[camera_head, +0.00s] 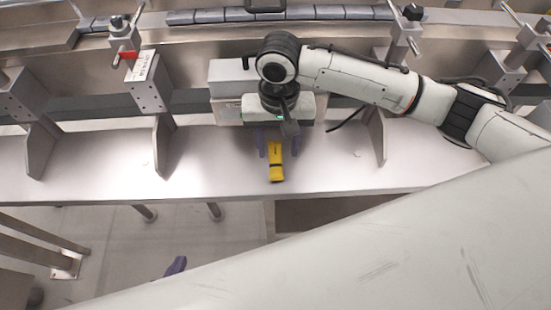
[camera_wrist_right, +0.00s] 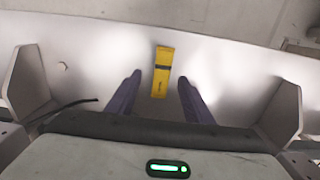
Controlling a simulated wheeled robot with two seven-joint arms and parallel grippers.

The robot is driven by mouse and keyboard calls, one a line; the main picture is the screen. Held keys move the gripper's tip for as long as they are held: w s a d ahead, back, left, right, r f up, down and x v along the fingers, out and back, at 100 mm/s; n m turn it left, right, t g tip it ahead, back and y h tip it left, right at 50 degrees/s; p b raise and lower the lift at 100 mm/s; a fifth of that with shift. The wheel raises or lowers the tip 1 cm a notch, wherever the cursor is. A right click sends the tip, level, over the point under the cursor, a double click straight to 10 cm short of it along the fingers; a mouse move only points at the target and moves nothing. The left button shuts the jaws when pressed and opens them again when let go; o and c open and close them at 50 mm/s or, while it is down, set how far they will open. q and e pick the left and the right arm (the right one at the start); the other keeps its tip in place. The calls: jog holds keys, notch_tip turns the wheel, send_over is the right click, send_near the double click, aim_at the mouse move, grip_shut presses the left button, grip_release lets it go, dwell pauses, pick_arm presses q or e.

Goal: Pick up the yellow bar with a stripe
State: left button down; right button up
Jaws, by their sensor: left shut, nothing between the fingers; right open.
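My left gripper (camera_head: 176,266) shows only as a purple fingertip low in the head view, below the shelf edge, with nothing held.
The metal shelf (camera_head: 215,165) is bare on both sides of the bar. Upright metal brackets (camera_head: 163,145) stand along it at left and right. A conveyor rail with dark blocks (camera_head: 265,12) runs behind. My own pale body part covers the lower right.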

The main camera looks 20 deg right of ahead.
aim_at(276, 163)
jog(key=f, duration=0.5)
jog(key=shift+a+b, duration=0.3)
grip_shut()
jog(key=shift+r, duration=0.15)
